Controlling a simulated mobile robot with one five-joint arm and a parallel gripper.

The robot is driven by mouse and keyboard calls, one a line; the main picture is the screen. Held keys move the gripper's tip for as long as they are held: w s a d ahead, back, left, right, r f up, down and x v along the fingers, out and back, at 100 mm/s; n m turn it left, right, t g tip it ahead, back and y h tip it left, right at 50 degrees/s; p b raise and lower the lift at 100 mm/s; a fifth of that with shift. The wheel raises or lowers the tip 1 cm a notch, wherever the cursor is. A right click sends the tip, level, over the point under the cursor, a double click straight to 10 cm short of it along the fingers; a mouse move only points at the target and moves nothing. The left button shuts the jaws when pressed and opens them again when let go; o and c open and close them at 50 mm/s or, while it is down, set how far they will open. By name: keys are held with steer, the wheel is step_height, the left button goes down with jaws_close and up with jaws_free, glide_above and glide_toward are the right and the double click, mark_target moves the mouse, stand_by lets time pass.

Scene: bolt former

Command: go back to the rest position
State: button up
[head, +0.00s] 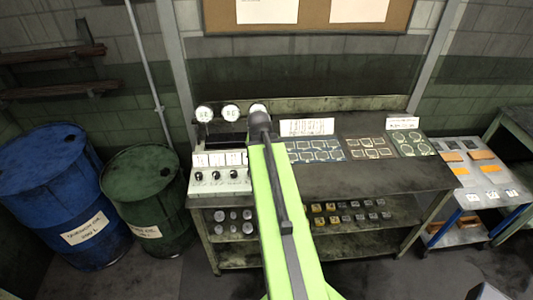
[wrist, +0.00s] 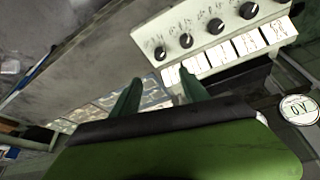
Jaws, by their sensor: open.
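My gripper (wrist: 158,92) shows in the wrist view with its two dark green fingers apart and nothing between them. It is tilted above the workbench, near the control box. In the head view my green arm rises across the middle and hides part of the bench; the fingers cannot be made out there. The control box (head: 220,182) with black knobs stands at the left end of the workbench (head: 390,178); the box also shows in the wrist view (wrist: 205,45).
Round gauges (head: 231,112) stand behind the control box. Outlined mats (head: 368,148) lie on the bench. A blue barrel (head: 50,185) and a green barrel (head: 145,190) stand left. A small cart (head: 485,178) with orange blocks stands right. The bench's front middle is clear.

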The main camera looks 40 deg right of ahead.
steer(key=w+a+f+n+y+b, duration=0.1)
steer(key=w+a+f+b, duration=0.15)
steer(key=a, duration=0.45)
steer(key=w+a+f+n+b, duration=0.2)
steer(key=w+a, duration=0.2)
steer(key=a, duration=0.3)
steer(key=w+a+f+n+y+b, duration=0.1)
steer(key=w+a+f+b, duration=0.15)
steer(key=a, duration=0.55)
steer(key=s+a+f+n+g+b, duration=0.1)
steer(key=s+a+n, duration=0.1)
steer(key=a, duration=0.6)
steer(key=s+a+f+n+g+y, duration=0.1)
steer(key=s+a+f+n, duration=0.1)
steer(key=a+n, duration=0.3)
steer(key=s+a, duration=0.1)
steer(key=a, duration=0.2)
steer(key=shift+s+f+g+y+b, duration=0.25)
steer(key=shift+g+y+b, duration=0.05)
steer(key=shift+b, duration=0.05)
steer(key=shift+a, duration=0.1)
